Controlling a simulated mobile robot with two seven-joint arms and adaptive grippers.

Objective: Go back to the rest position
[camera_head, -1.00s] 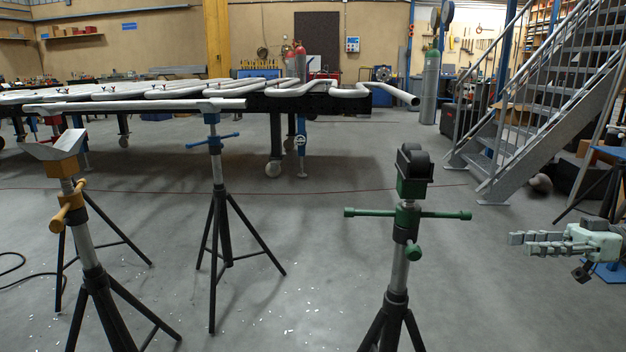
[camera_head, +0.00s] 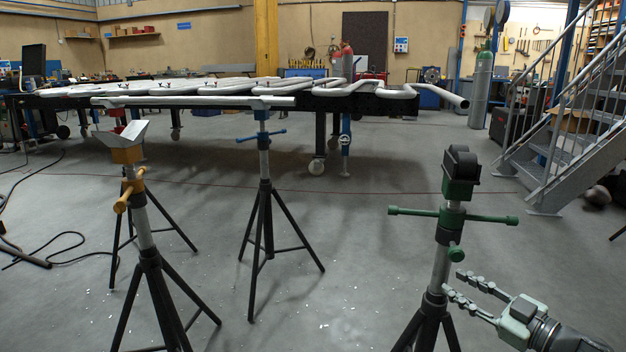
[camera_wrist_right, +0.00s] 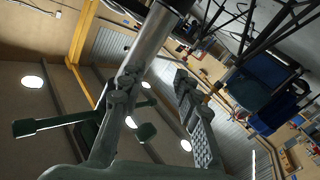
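My right gripper (camera_head: 453,283) is in the lower right of the head view, just right of the green stand's post. Its two jointed fingers are apart and point toward the upper left, with nothing seen held. In the right wrist view the open fingers (camera_wrist_right: 157,76) show with a gap between them. A silver post (camera_wrist_right: 154,45) runs close behind the left finger there; I cannot tell whether they touch. My left gripper is in neither view.
The green roller stand (camera_head: 461,173) is beside my right gripper. A yellow-topped stand (camera_head: 127,155) and a blue-handled stand (camera_head: 264,150) stand to the left. Serpentine pipes lie on a long table (camera_head: 400,105) behind. Metal stairs (camera_head: 572,150) rise at right. Open floor lies between.

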